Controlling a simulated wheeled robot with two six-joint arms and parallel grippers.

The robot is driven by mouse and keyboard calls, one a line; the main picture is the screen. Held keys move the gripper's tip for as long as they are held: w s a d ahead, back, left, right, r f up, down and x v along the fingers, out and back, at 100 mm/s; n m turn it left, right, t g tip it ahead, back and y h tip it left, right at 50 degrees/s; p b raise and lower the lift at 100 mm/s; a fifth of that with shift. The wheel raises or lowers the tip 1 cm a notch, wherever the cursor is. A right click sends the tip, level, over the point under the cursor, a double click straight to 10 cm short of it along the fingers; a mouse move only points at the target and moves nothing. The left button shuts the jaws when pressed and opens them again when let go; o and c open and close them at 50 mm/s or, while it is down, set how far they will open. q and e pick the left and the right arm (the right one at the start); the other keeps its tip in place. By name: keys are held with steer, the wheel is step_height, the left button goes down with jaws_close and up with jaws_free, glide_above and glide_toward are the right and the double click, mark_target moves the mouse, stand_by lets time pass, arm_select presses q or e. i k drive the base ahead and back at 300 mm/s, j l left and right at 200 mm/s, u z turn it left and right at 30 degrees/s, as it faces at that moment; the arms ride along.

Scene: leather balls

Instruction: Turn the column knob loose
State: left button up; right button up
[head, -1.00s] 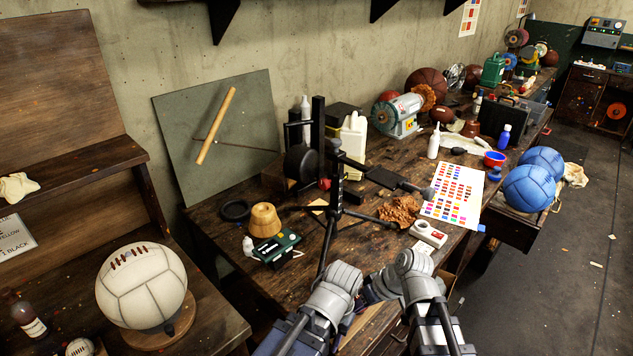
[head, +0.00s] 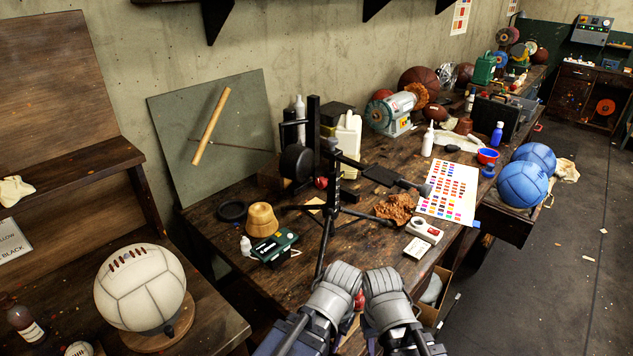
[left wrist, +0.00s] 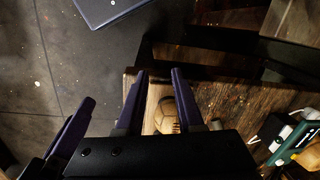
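A black tripod (head: 336,210) stands on the workbench, with an upright column and a side arm with a flat dark plate. I cannot make out its column knob in the head view; dark parts blend together there. My left gripper (left wrist: 160,74) is open in the left wrist view, with two dark purple fingers apart and nothing held between them. In the head view its grey wrist (head: 338,287) is low, in front of the tripod. My right gripper's grey wrist (head: 386,293) is close beside it; its fingers are hidden.
A brown crumpled piece (head: 396,209), a white-red device (head: 426,230) and a colour chart (head: 450,194) lie right. An open drawer (head: 437,291) juts from the bench's front.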

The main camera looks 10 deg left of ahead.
mark_target(320, 182)
steer(key=k+j+z, duration=0.65)
steer(key=j+z, duration=0.15)
